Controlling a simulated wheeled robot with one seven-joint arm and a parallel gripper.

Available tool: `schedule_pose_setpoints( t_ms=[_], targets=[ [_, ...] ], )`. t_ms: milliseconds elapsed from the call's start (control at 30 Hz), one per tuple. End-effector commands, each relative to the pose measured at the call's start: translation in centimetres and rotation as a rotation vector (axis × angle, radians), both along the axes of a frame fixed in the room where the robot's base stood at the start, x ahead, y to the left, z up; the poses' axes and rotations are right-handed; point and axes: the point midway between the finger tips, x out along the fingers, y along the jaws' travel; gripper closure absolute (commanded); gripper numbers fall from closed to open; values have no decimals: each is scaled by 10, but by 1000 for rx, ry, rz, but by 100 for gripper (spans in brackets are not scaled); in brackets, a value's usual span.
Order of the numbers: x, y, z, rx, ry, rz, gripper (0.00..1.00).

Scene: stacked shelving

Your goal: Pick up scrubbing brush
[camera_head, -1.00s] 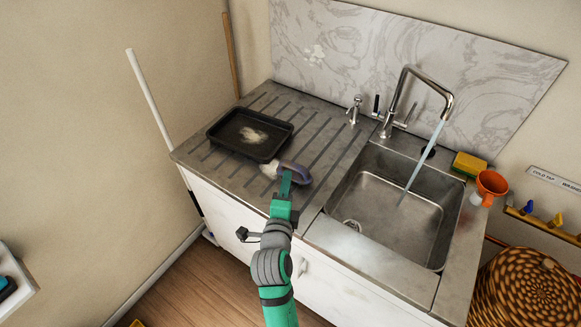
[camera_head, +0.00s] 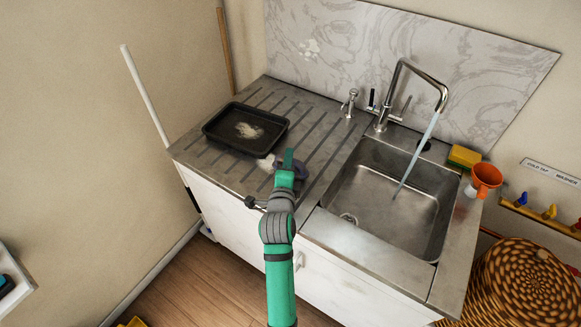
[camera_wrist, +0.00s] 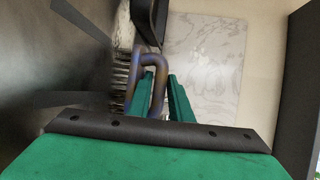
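The scrubbing brush has a blue-purple loop handle (camera_head: 299,171) and pale bristles (camera_head: 266,162). It lies on the ribbed metal draining board (camera_head: 325,150), beside the front right corner of a black tray (camera_head: 213,138). My gripper (camera_head: 289,160) is over the brush in the head view and hides part of its handle. In the wrist view my gripper (camera_wrist: 160,92) has its two green fingers apart. One bar of the handle loop (camera_wrist: 158,68) shows between them, with a gap to the right finger. I cannot tell whether the left finger touches it.
The tray holds a pale patch. To the right is a metal sink (camera_head: 385,200) with water running from the tap (camera_head: 398,95). A yellow-green sponge (camera_head: 463,157) and an orange cup (camera_head: 486,177) stand beyond it. A wicker basket (camera_head: 520,285) is on the lower right.

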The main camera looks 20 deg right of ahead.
Motion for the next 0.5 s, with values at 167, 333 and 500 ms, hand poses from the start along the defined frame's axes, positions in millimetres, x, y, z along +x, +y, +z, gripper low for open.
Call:
schedule_pose_setpoints(
  t_ms=[167, 333, 500],
  targets=[
    [0, 0, 0, 0, 0, 0, 100],
    [0, 0, 0, 0, -1, 0, 100],
    [0, 0, 1, 0, -1, 0, 100]
  ],
)
